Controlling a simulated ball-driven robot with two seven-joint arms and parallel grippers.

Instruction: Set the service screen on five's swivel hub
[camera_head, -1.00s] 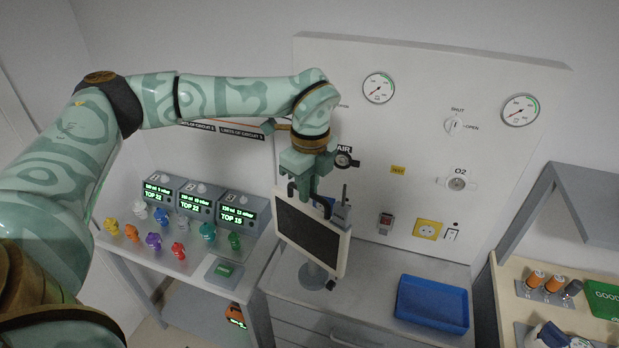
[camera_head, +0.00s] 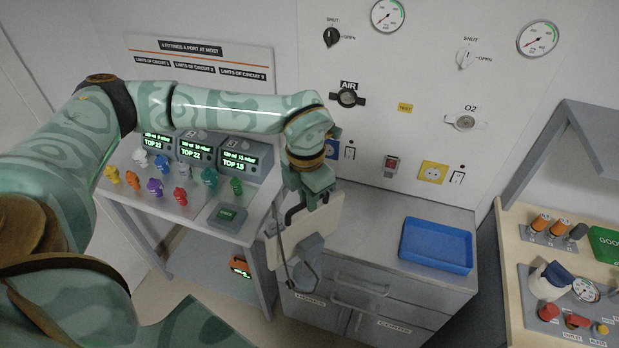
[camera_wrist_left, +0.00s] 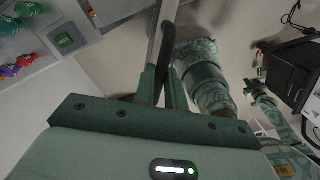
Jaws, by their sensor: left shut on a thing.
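The service screen (camera_head: 325,222) hangs from my left gripper (camera_head: 308,200) in the head view, in front of the cabinet. Its pale back faces the head camera, with a grey round mount and a thin arm on it; its dark face is hidden. My left gripper is shut on the black handle at its top edge. In the left wrist view the fingers (camera_wrist_left: 166,85) close on that handle, with the screen seen edge-on. I cannot make out five's swivel hub. What seems to be my right gripper (camera_wrist_left: 259,86) shows small in the left wrist view; its jaws are unclear.
A blue tray (camera_head: 437,246) lies on the cabinet top at right. Several colored fittings and a small green-lit box (camera_head: 229,215) stand on the left table by display units. A wooden bench (camera_head: 515,230) holds parts at far right. Floor lies open before the cabinet.

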